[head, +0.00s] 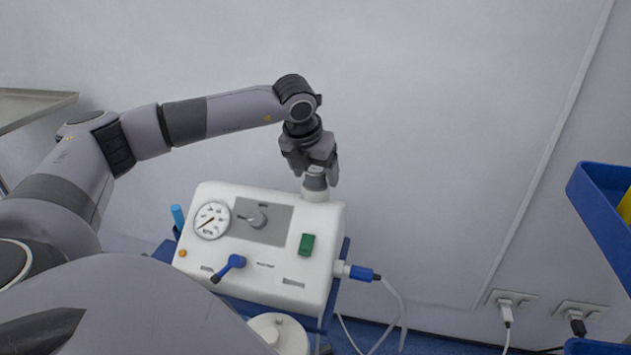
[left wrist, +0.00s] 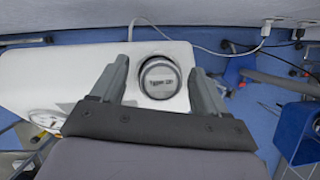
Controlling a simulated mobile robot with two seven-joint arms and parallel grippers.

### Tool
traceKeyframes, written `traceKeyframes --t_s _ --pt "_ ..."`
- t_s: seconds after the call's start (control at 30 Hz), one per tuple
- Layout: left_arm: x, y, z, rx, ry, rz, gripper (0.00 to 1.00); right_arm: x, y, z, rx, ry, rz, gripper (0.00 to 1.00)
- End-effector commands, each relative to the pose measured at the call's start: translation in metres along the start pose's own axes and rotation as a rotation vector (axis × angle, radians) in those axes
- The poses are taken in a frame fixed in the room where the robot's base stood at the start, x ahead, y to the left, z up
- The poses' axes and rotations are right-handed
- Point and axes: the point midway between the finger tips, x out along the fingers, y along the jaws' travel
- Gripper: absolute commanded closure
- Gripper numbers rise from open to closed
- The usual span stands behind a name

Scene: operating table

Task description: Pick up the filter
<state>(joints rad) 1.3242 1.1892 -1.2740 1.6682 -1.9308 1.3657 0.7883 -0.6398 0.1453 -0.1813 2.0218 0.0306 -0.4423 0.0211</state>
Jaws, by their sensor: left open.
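The filter (head: 316,183) is a short grey and white cylinder standing on the back right top of a white machine (head: 225,263). In the left wrist view the filter (left wrist: 159,79) shows from above as a round grey cap with a light rim and a printed label. My left gripper (head: 318,178) is open and points down over the filter. In the left wrist view its two fingers (left wrist: 158,85) stand on either side of the filter, with a gap visible on each side. My right gripper is not in view.
The machine has a gauge (head: 212,220), a green switch (head: 307,244) and a blue lever (head: 229,267). A blue connector (head: 361,273) with a hose sticks out on its right. A blue bin (head: 604,205) is at the far right. A wall is close behind.

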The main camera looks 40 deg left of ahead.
Motion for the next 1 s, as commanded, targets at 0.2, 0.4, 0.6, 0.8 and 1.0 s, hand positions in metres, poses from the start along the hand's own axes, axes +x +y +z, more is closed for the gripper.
traceKeyframes --t_s 0.2,0.4,0.6,0.8,1.0 --pt "0.0 0.0 0.0 0.0 0.0 -0.001 0.77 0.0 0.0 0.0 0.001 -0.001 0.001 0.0" --pt "-0.001 0.0 0.0 0.0 0.0 -0.001 0.85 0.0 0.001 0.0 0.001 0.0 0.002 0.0" --pt "-0.004 0.0 0.002 0.0 -0.002 -0.002 0.85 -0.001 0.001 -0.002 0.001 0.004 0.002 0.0" --pt "-0.022 -0.001 0.01 0.0 -0.004 -0.002 0.85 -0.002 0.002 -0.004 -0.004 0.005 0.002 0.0" --pt "-0.066 -0.001 0.028 0.0 -0.006 -0.004 0.85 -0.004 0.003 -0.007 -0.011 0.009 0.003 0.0"
